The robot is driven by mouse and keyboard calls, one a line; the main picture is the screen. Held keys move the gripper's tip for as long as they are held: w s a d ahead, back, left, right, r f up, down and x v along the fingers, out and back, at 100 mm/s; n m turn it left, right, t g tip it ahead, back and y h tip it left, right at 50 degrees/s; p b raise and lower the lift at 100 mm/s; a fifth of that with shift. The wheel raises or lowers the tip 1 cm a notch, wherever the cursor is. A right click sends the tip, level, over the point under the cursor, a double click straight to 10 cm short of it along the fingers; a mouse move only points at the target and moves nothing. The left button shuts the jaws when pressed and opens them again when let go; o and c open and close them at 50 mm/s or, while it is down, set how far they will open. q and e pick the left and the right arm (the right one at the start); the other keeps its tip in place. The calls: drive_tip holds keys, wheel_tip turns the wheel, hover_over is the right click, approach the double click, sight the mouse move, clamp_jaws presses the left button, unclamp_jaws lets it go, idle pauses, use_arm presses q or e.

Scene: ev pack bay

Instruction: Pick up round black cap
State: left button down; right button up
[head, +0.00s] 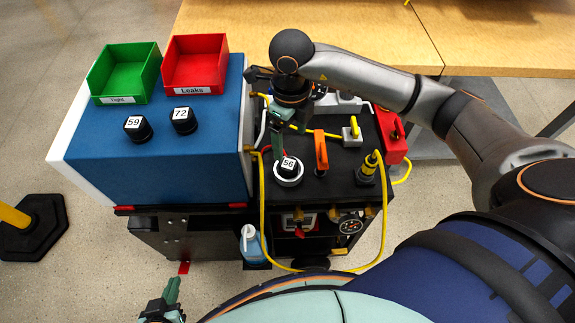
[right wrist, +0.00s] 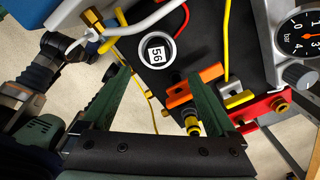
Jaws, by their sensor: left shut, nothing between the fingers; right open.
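A round black cap with a white "56" label (head: 288,164) sits in a white ring on the black cart top. It also shows in the right wrist view (right wrist: 157,52), ahead of and between the spread fingers. Two more black caps, "59" (head: 138,128) and "72" (head: 184,120), stand on the blue box. My right gripper (head: 287,138) is open and empty, fingers pointing down, just above and behind the "56" cap; I cannot tell the exact gap. My left gripper (head: 172,292) is shut and empty at the bottom, low in front of the cart.
Green "Tight" bin (head: 125,72) and red "Leaks" bin (head: 195,62) stand at the back of the blue box (head: 160,165). An orange handle (head: 320,150), a yellow-topped fitting (head: 367,169) and yellow hoses crowd the cart's right side. A gauge (right wrist: 303,37) is near the right wrist.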

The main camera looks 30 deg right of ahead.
sight(288, 163)
drive_tip(key=f, duration=0.9)
drive_tip(key=shift+a, duration=0.25)
drive_tip(key=shift+c, duration=0.2)
clamp_jaws()
drive_tip(key=shift+r, duration=0.1)
